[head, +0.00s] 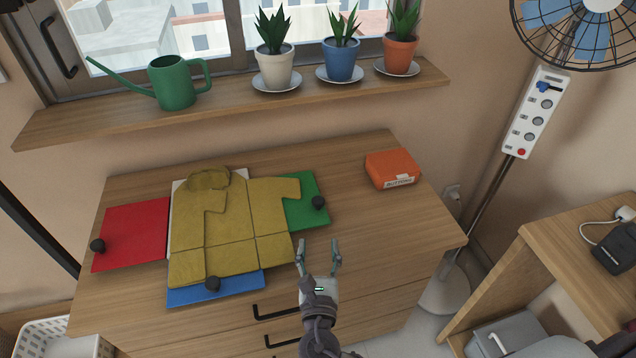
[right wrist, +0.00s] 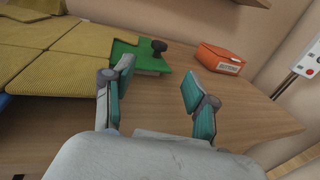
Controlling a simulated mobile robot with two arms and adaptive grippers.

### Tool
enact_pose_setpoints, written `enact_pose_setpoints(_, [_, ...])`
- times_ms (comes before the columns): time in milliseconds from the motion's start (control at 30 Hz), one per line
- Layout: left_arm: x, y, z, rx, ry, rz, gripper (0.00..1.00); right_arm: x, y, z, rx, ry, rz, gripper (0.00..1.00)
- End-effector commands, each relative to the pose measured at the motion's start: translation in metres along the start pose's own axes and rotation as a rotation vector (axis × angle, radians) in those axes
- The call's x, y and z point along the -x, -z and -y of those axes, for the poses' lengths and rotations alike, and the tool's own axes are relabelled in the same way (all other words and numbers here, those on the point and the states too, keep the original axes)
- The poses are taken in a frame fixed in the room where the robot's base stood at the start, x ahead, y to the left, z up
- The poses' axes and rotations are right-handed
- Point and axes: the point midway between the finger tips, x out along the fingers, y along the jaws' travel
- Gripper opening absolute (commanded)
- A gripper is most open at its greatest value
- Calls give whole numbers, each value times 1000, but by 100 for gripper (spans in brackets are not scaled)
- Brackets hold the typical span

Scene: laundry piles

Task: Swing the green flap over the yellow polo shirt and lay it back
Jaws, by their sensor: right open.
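The yellow polo shirt (head: 225,225) lies spread flat over a folding board on the dresser top. The green flap (head: 308,205) lies flat at the board's right, partly under the shirt's right sleeve, with a black knob (head: 318,202) near its outer edge. In the right wrist view the green flap (right wrist: 145,63) and its knob (right wrist: 159,47) are ahead of the fingers. My right gripper (head: 319,258) is open and empty, in front of the flap and apart from it. Its spread fingers also show in the right wrist view (right wrist: 157,90). My left gripper is not in view.
The red flap (head: 130,235) and blue flap (head: 215,287) lie flat at left and front. An orange box (head: 392,169) stands at the back right of the dresser. Bare wood lies right of the board. A shelf (head: 240,104) with pots and a green watering can (head: 173,83) is above.

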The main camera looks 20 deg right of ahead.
Motion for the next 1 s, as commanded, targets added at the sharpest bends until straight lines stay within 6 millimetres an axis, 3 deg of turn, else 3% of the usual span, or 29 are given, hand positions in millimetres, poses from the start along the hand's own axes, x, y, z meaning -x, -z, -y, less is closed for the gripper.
enact_pose_setpoints(233, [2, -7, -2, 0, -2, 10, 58, -16, 0, 0, 0, -1, -1, 57])
enact_pose_setpoints(500, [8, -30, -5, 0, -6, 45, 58, -72, 0, 0, 0, 0, 0, 57])
enact_pose_setpoints(800, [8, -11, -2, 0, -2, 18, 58, -124, 1, 0, -1, 0, -2, 57])
enact_pose_setpoints(1000, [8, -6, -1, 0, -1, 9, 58, -137, 2, 0, -1, -1, -3, 57])
